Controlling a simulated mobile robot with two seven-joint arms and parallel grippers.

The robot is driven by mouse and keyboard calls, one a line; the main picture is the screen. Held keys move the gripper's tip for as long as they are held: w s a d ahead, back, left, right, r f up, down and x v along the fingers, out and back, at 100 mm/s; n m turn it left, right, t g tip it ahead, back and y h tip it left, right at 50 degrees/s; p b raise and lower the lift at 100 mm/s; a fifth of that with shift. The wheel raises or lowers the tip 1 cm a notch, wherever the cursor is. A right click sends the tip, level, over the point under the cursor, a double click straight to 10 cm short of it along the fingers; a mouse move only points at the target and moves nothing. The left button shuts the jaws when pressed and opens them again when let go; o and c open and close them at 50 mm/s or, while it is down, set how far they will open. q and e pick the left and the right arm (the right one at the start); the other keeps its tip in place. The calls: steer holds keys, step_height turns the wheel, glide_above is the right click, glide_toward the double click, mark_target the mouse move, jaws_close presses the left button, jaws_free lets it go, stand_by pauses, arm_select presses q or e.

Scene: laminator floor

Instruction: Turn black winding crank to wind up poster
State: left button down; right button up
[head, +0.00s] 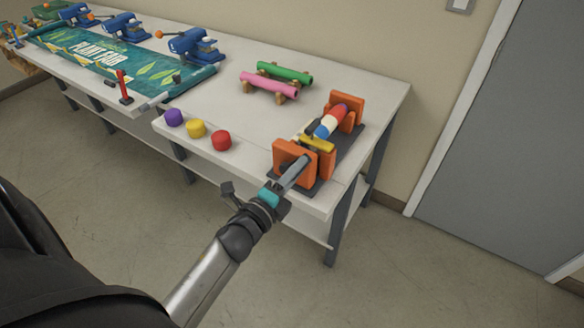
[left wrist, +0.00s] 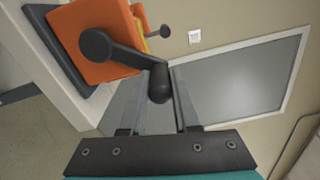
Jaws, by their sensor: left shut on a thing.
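The black winding crank (left wrist: 125,56) shows in the left wrist view, on the outer face of an orange end block (left wrist: 88,28). Its round-ended handle (left wrist: 160,85) lies between the fingers of my left gripper (left wrist: 159,92), which is shut on it. In the head view my left gripper (head: 299,168) reaches the near orange block (head: 290,152) and hides the crank. Between this block and the far orange block (head: 349,106) lies a roll banded red, blue and cream (head: 331,121). My right gripper is not in view.
The winder stands on a dark base near the white table's (head: 255,118) right end. Pink and green tubes (head: 285,73) lie behind. A green "Plant Fair" banner (head: 105,52) lies left. A grey door (head: 510,140) is right.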

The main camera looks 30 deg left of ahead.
arm_select(q)
steer(key=shift+d+f+m+b, duration=1.1)
steer(key=shift+f+m+b, duration=0.15)
steer(key=shift+m, duration=0.25)
steer(key=shift+f, duration=0.15)
steer(key=c, duration=0.6)
jaws_free()
steer(key=shift+c, duration=0.2)
steer(key=shift+s, duration=0.1)
steer(key=s+b, duration=0.1)
steer(key=s, duration=1.4)
steer(key=shift+a, duration=0.25)
